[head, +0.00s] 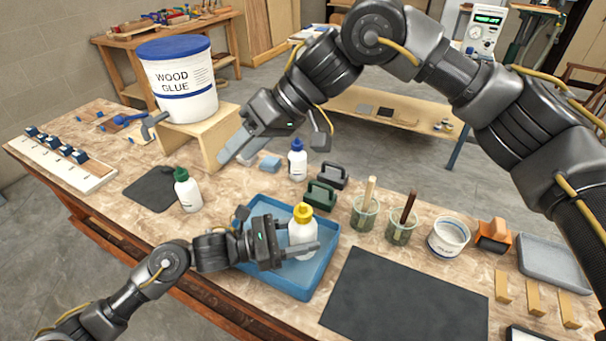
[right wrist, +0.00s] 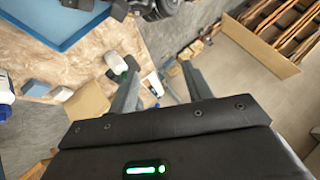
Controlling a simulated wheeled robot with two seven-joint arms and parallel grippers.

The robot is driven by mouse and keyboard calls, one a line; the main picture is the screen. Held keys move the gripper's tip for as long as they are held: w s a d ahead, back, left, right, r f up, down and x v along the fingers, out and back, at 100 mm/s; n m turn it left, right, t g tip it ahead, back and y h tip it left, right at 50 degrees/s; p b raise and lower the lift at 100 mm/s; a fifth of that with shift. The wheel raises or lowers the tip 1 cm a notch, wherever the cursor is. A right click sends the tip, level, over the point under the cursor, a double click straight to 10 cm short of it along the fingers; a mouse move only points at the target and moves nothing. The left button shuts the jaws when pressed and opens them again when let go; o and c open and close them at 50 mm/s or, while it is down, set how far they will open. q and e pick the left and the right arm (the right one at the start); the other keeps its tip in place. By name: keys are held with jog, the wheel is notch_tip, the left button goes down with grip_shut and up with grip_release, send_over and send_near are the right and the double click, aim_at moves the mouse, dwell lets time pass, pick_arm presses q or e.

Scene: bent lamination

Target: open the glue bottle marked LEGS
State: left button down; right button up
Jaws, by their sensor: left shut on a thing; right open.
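Three white bottles show in the head view; I cannot read LEGS on any of them. The yellow-capped bottle (head: 303,232) is upright in my left gripper (head: 297,248), which is shut around its body over the blue tray (head: 262,206). Its yellow cap (head: 303,211) is on. A green-capped bottle (head: 188,192) stands left of the tray. A blue-capped bottle (head: 297,161) stands behind the tray. My right gripper (head: 272,150) is open and empty, raised near the wooden stand. Its spread fingers also show in the right wrist view (right wrist: 158,88).
The wood glue tub (head: 181,86) sits on a wooden stand (head: 205,134) at the back left. A dark mat (head: 405,298) lies clear at the front right.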

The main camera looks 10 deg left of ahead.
jog(key=s+d+f+m+t+h, duration=0.1)
jog(key=s+d+f+h, duration=0.15)
jog(key=f+h, duration=0.2)
jog(key=m+t+h, duration=0.2)
jog(key=h, duration=0.2)
send_over(303, 204)
jog(key=shift+s+a+f, duration=0.15)
jog(key=shift+a+f, duration=0.1)
jog(key=shift+a, duration=0.2)
jog(key=shift+d+h, duration=0.25)
jog(key=shift+d, duration=0.25)
jog(key=shift+f, duration=4)
